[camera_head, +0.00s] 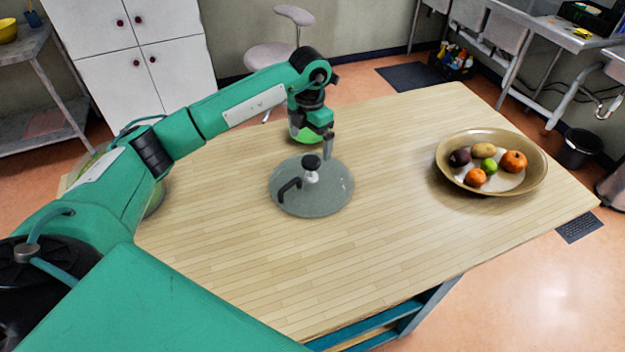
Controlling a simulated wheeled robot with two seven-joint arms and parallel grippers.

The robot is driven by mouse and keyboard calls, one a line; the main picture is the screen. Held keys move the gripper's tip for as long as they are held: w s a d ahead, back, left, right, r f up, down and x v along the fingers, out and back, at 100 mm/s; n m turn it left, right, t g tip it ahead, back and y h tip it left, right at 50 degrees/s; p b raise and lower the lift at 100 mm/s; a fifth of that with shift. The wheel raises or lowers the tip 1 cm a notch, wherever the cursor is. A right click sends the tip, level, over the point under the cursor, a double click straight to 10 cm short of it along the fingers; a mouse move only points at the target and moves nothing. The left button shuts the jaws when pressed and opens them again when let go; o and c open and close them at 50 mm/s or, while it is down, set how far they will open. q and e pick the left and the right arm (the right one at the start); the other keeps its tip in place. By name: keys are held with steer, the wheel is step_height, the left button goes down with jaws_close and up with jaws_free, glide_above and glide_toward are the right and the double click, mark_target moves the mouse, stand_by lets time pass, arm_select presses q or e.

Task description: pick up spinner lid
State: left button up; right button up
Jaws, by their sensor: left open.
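The spinner lid (330,196) is a round, greyish, see-through disc lying flat on the wooden table. A white knob with a black top and a black crank handle (289,187) stand up from its middle. My left gripper (328,152) points down above the far edge of the lid, just behind and right of the black knob. It is open and looks empty; whether it touches the lid cannot be told. My right gripper is not in view.
A beige bowl of fruit (447,176) stands on the right of the wooden table (400,240). A green object (301,134) is partly hidden behind my left gripper. Another round object is mostly hidden behind my left arm.

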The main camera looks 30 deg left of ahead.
mark_target(310, 159)
arm_select(q)
steer(key=f+p, duration=0.1)
steer(key=f, duration=0.4)
steer(key=shift+s+f, duration=0.2)
steer(key=shift+f+p, duration=0.3)
steer(key=shift+d+f, duration=0.1)
steer(key=shift+f, duration=0.05)
step_height(310, 159, down, 4)
steer(key=p, duration=0.3)
steer(key=shift+d, duration=0.15)
steer(key=shift+f, duration=0.45)
steer(key=c, duration=1.8)
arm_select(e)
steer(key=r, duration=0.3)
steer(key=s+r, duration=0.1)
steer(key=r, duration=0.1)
